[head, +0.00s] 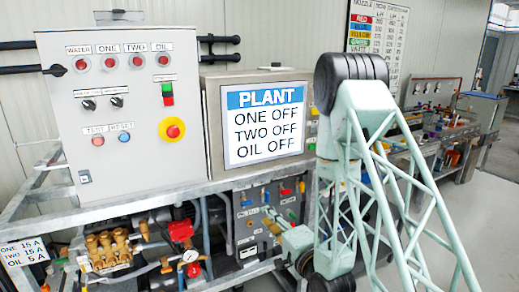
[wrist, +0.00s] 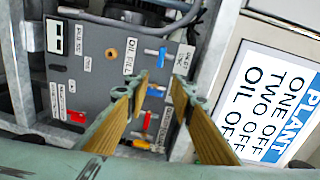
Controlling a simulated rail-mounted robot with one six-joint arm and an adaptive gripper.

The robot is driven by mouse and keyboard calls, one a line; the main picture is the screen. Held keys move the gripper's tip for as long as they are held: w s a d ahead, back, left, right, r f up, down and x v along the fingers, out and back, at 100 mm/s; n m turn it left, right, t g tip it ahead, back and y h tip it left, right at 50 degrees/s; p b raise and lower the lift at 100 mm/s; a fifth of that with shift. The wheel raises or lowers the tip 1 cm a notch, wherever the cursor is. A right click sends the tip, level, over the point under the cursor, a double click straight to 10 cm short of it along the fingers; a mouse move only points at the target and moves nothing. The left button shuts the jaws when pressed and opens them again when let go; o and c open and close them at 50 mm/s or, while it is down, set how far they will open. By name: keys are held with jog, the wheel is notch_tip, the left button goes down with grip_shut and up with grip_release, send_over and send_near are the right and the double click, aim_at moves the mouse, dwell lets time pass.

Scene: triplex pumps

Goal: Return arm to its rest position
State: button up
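My arm (head: 372,130), a pale green lattice with black joints, stands right of the plant display in the head view and folds down to the lower middle. My gripper (wrist: 161,88) shows in the wrist view as two tan-padded fingers with a gap between their tips. It is open, with nothing held between them. It faces a grey valve panel (wrist: 90,70) with blue, red and orange handles; contact with any handle cannot be told. In the head view my gripper (head: 271,224) is small, in front of the same panel (head: 246,238).
A grey control box (head: 120,130) and the PLANT display (head: 264,125), reading ONE, TWO and OIL OFF, stand above the metal frame (head: 150,193). A brass pump (head: 107,246) is at lower left. A cluttered bench (head: 440,150) stands back right. Floor at right is clear.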

jog(key=s+d+r+n+g+h, duration=0.4)
jog(key=s+d+r+n+h, duration=0.15)
jog(key=d+r, duration=0.7)
jog(key=s+d+r+n+g+h, duration=0.25)
jog(key=s+r, duration=0.45)
jog(key=s, duration=0.5)
jog(key=s+d+r+n+g, duration=0.1)
jog(key=s+r+n+g, duration=0.1)
jog(key=s, duration=1.5)
jog(key=s+d+r+n+g, duration=0.1)
jog(key=s+r+g, duration=0.2)
jog(key=s, duration=1.4)
jog(key=shift+d+r+n+p, duration=0.3)
jog(key=shift+r+n+p, duration=0.05)
jog(key=shift+r+n, duration=0.05)
jog(key=shift+w, duration=0.1)
